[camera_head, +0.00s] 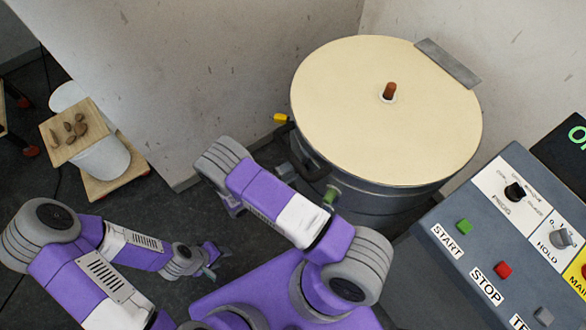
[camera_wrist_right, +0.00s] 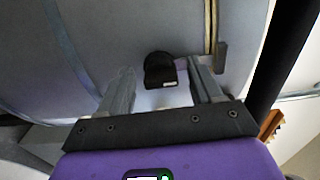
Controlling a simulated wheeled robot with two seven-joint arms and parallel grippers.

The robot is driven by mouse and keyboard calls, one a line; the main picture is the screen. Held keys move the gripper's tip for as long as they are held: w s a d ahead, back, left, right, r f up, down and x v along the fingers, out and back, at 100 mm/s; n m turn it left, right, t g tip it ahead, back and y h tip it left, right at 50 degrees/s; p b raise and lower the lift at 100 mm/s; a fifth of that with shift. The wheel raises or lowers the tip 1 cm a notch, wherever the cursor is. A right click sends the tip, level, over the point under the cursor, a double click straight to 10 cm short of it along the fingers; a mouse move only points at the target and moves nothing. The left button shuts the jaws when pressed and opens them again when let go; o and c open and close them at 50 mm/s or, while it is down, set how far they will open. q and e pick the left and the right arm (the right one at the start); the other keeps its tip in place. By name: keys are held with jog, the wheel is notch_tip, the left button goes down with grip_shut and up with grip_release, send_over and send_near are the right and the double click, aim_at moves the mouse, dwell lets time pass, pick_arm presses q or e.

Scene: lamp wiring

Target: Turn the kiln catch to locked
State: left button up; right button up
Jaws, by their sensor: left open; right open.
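The kiln (camera_head: 340,197) is a dark round drum with a cream lid (camera_head: 385,110), which lies shut. In the right wrist view, a black knob (camera_wrist_right: 160,70), which looks like the catch, sits on the grey kiln wall (camera_wrist_right: 110,40). My right gripper (camera_wrist_right: 160,80) is open, with a finger on each side of this knob in the picture; I see no contact. In the head view my right forearm (camera_head: 265,200) reaches to the kiln's left side, and the right fingers are not clear there. My left gripper (camera_head: 211,259) is low over the floor, open and away from the kiln.
A control panel (camera_head: 470,240) with START and STOP buttons stands right of the kiln. A white bucket (camera_head: 100,160) and a board with brown lumps (camera_head: 70,130) are at the left. Pale walls stand close behind the kiln. Dark floor is free around my left gripper.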

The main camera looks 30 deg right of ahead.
jog(key=a, duration=0.7)
jog(key=shift+s+a, duration=0.3)
jog(key=shift+s, duration=0.05)
jog(key=s+d+f+m+g+y, duration=0.3)
jog(key=s+f+m+g+y, duration=0.45)
jog(key=s, duration=0.25)
jog(key=s+a+f+m+y, duration=0.25)
jog(key=a+m+y, duration=0.3)
jog(key=m, duration=0.45)
jog(key=s+a+f+m+y, duration=0.1)
jog(key=s+a+m+y, duration=0.35)
jog(key=m+y, duration=0.35)
jog(key=w+d+r+m+t+y, duration=0.1)
jog(key=w+m+t, duration=0.5)
jog(key=m, duration=0.8)
jog(key=shift+d+r+t, duration=0.25)
jog(key=shift+r+t, duration=0.1)
jog(key=shift+r, duration=0.25)
